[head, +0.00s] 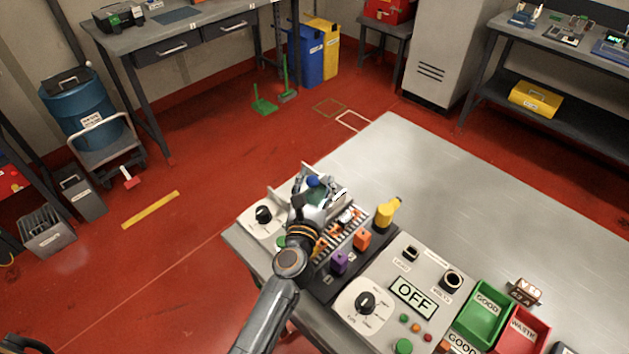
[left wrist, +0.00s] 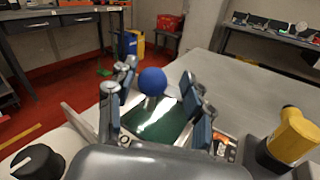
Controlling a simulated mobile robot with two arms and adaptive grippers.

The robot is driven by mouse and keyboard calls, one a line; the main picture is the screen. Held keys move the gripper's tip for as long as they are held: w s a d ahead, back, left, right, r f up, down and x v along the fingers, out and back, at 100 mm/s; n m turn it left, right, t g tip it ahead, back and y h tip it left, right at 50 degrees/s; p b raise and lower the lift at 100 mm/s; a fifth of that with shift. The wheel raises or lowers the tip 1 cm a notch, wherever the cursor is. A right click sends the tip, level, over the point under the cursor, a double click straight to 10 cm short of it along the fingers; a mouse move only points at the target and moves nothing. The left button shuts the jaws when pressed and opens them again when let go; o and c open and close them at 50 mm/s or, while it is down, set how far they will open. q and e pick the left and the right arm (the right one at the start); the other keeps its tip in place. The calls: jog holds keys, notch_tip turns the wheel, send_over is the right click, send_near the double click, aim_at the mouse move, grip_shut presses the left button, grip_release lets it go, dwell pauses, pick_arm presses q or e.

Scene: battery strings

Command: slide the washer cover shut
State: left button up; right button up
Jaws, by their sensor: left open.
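The washer cover looks to be a dark green, glassy panel (left wrist: 160,128) with a round blue knob (left wrist: 153,81) at its far end. In the head view the blue knob (head: 313,181) shows beside my left gripper (head: 318,189), which hides most of the panel. In the left wrist view the fingers of my left gripper (left wrist: 158,92) are apart, one on each side of the knob. I see a gap on both sides and cannot tell whether either finger touches.
A dial panel (head: 248,222) lies left of the gripper. A yellow tool (head: 386,213), orange block (head: 362,239) and purple block (head: 339,263) stand close on its right. A control box with an OFF display (head: 413,294) is nearer. The metal tabletop (head: 450,205) beyond is clear.

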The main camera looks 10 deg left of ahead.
pick_arm(q)
jog(key=shift+a, duration=0.2)
jog(key=s, duration=1.2)
jog(key=shift+d, duration=0.15)
pick_arm(e)
jog(key=shift+s+d, duration=0.3)
jog(key=shift+d, duration=0.15)
